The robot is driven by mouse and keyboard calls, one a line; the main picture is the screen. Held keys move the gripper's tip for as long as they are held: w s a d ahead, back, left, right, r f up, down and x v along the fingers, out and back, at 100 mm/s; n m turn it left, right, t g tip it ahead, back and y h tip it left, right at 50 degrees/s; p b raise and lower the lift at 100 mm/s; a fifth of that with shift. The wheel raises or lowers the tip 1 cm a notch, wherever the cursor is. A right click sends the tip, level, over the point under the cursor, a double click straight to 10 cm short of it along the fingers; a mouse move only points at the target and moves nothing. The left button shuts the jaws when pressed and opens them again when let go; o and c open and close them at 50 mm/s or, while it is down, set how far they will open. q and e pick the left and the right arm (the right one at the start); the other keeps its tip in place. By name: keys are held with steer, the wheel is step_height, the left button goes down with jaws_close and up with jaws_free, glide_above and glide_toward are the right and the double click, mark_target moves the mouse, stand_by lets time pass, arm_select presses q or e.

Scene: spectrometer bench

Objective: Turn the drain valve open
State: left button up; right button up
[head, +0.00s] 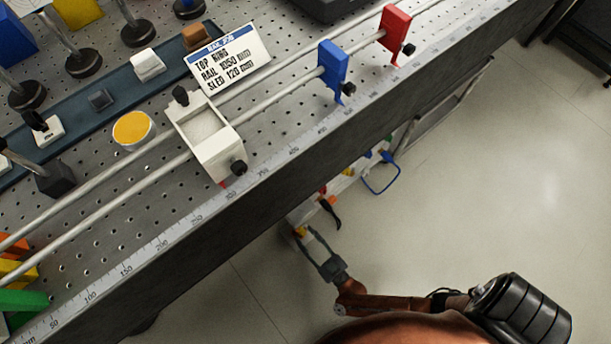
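My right gripper (313,238) reaches under the front edge of the bench from the lower right, seen from above. Its two fingers look apart, with pale surface showing between them. Just beyond the fingertips are small fittings on a pale panel or pipe under the bench. Among them is a black lever with an orange part (330,207), which may be the drain valve; I cannot tell for sure. It appears apart from the fingers. A blue loop-shaped handle (381,181) sticks out farther right. The bench edge hides much of this panel. My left gripper is not in view.
The perforated bench top (270,150) overhangs the fittings. On it are two rails, a white sled (208,143), a blue stop (334,70), a red stop (395,32) and a label card (228,58). The floor (500,170) at right is clear.

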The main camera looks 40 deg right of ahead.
jaws_close()
steer(key=shift+m, duration=5)
steer(key=shift+o, duration=0.7)
jaws_free()
